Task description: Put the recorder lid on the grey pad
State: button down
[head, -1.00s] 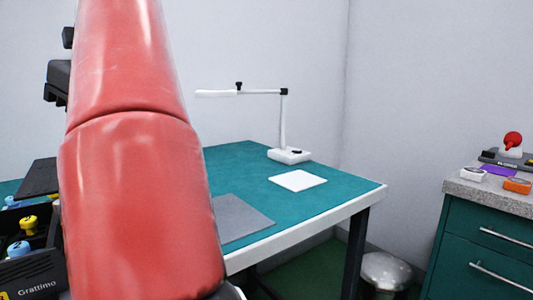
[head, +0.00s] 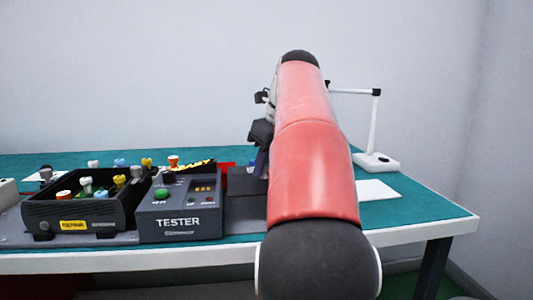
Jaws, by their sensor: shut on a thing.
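My gripper (head: 260,142) shows only in part, at the left edge of my red arm, above the table. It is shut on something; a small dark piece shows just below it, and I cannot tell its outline. The arm hides most of it. I cannot make out the recorder lid for certain. The grey pad is not visible now; my arm covers the part of the table left of the white sheet.
A black box with several coloured knobs (head: 85,212) and a grey tester (head: 180,212) stand on the teal table (head: 420,212) at left. A dark flat-sided thing (head: 246,182) is beside the tester. A white sheet (head: 378,190) and a lamp (head: 375,160) are at right.

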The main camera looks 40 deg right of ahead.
aim_at(266, 178)
notch_tip(266, 178, down, 4)
jog(key=b, duration=0.2)
jog(key=shift+r+b, duration=0.15)
jog(key=shift+b, duration=0.25)
jog(key=shift+f+b, duration=0.6)
jog(key=shift+f, duration=0.8)
jog(key=shift+f, duration=0.2)
jog(key=c, duration=1.2)
grip_release()
jog(key=shift+o, duration=0.2)
notch_tip(266, 178, up, 3)
jog(key=p, duration=0.3)
jog(key=shift+f, duration=0.15)
jog(key=shift+r+p, duration=0.5)
jog(key=shift+r, duration=1.65)
